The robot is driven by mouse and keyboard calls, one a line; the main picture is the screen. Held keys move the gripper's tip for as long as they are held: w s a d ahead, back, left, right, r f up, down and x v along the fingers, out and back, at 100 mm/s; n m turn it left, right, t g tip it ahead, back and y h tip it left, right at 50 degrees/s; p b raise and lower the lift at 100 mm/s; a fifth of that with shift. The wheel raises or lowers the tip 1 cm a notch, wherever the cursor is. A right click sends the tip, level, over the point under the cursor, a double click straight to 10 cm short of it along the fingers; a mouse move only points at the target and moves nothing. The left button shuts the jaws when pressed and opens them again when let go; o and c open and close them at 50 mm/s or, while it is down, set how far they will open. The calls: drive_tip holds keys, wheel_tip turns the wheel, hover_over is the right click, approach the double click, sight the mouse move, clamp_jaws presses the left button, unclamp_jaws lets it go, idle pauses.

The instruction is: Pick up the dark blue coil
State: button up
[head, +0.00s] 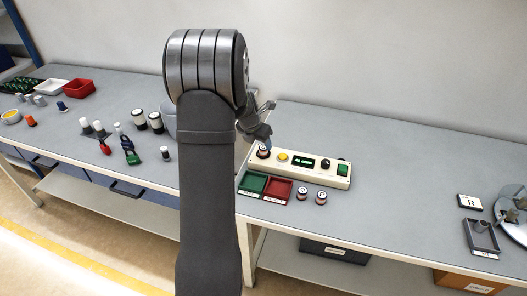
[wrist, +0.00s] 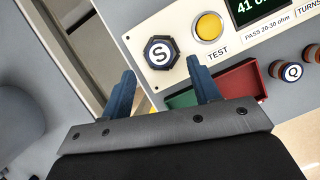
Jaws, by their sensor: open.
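My gripper (wrist: 161,66) is open and empty in the wrist view, its two blue fingers pointing toward a dark six-sided piece marked S (wrist: 160,52). That piece sits at the left end of the tester, just beyond and between the fingertips, with no visible contact. It also shows in the head view (head: 264,153), beside my arm. Two labelled coils stand in front of the tester in the head view, a left one (head: 302,195) and a right one (head: 320,198). The coil marked Q (wrist: 288,72) looks copper-red with a dark rim. I cannot tell for certain which coil is dark blue.
The pale tester (head: 325,172) has a yellow button (wrist: 209,27) and a display. A green tray (head: 252,184) and a red tray (head: 278,190) lie in front. A gap between benches shows left of the tester.

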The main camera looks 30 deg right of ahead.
sight(263, 147)
drive_tip(key=shift+d+x, duration=0.1)
drive_tip(key=shift+x, duration=1.1)
drive_tip(key=shift+d+x, duration=0.15)
drive_tip(key=shift+x, duration=1.05)
drive_tip(key=shift+r, duration=0.1)
drive_tip(key=c, duration=1.2)
drive_tip(key=shift+o, duration=0.2)
